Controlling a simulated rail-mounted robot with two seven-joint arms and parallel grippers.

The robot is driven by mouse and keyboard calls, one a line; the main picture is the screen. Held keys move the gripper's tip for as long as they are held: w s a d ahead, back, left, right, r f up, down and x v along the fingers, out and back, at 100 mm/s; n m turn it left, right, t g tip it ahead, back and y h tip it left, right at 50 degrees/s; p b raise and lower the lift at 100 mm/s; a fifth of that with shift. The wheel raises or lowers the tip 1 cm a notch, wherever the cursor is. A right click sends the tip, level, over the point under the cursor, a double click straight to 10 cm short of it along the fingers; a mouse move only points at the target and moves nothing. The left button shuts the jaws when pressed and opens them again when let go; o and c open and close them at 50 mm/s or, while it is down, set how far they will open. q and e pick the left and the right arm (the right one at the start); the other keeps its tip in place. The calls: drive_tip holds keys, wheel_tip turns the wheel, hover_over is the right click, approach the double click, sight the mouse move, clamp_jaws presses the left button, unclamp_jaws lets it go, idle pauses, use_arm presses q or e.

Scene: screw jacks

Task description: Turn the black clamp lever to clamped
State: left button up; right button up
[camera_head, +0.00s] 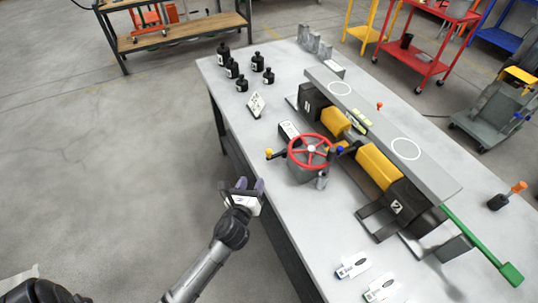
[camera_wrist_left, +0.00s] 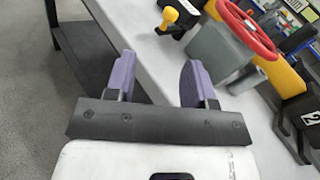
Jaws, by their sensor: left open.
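A short black lever with a yellow knob (camera_head: 269,154) sticks out to the left of the red handwheel (camera_head: 310,150) near the table's front edge. I take it for the clamp lever, but its marking is too small to read. In the left wrist view the yellow knob (camera_wrist_left: 181,11) is at the top, with black parts by it, beyond the fingertips. My left gripper (camera_head: 250,185) is open and empty, apart from the lever, just in front of the table edge. Its two purple fingers (camera_wrist_left: 160,65) show wide apart in the wrist view. My right gripper is not in view.
The grey table (camera_head: 335,250) carries a long grey beam (camera_head: 375,122) over yellow and black jacks. A green lever (camera_head: 485,242) juts out at the right. Several black bottles (camera_head: 242,84) stand at the back left. White tags (camera_head: 352,265) lie at the front.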

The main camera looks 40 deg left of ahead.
sight(268, 154)
use_arm(q)
drive_tip(key=w+a+m+b, duration=0.1)
drive_tip(key=w, duration=0.3)
drive_tip(key=w+a+m+b, duration=0.1)
drive_tip(key=w+a, duration=0.1)
drive_tip(key=w, duration=0.3)
drive_tip(key=w+a+m+t+b, duration=0.1)
drive_tip(key=w, duration=0.3)
drive_tip(key=shift+w+a+f+m+h, duration=0.2)
drive_tip(key=shift+w+m+h, duration=0.1)
drive_tip(key=shift+m, duration=0.1)
clamp_jaws()
idle(0.3)
